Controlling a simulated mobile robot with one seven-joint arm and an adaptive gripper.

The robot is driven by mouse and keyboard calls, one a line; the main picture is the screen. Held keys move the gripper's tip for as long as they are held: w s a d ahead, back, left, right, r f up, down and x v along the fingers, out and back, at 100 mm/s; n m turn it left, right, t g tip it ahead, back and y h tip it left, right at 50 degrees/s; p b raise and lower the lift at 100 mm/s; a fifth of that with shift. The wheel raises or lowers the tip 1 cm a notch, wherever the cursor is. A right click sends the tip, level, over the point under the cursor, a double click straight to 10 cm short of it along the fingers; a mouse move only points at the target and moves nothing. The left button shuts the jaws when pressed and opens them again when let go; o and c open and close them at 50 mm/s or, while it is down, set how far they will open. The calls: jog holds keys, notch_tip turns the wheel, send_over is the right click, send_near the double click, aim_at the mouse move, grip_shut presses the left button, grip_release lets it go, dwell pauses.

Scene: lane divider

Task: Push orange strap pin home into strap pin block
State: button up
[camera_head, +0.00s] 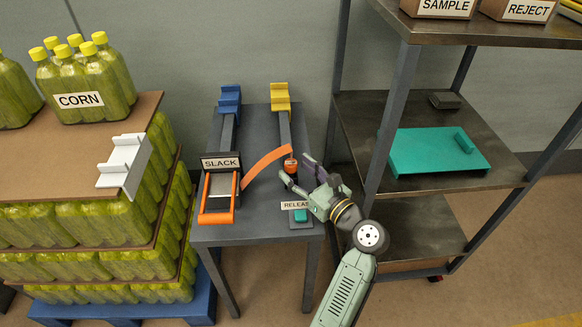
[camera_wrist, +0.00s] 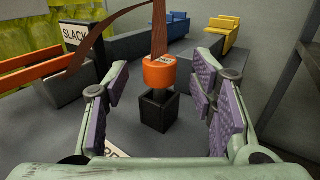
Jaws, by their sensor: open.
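The orange strap pin (camera_wrist: 160,71) hangs at the end of the orange strap, with a small label on it. In the wrist view it sits just above the dark strap pin block (camera_wrist: 159,111), lined up with it; I cannot tell whether its lower part is inside. The pin also shows in the head view (camera_head: 291,167). The orange strap (camera_head: 268,166) curves from the SLACK unit (camera_head: 218,192) to the pin. My gripper (camera_wrist: 160,100) is open, with a purple-padded finger on each side of the pin and block, apart from both.
A RELEASE button (camera_head: 300,215) is at the table's front right. Blue (camera_head: 230,100) and yellow (camera_head: 280,97) holders stand at the table's back. A shelf (camera_head: 480,150) with a teal tray is on the right. Stacked CORN bottles on a pallet (camera_head: 120,304) stand left.

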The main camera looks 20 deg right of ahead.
aim_at(295, 168)
jog(key=shift+x, duration=1.6)
jog(key=shift+r, duration=0.1)
grip_shut()
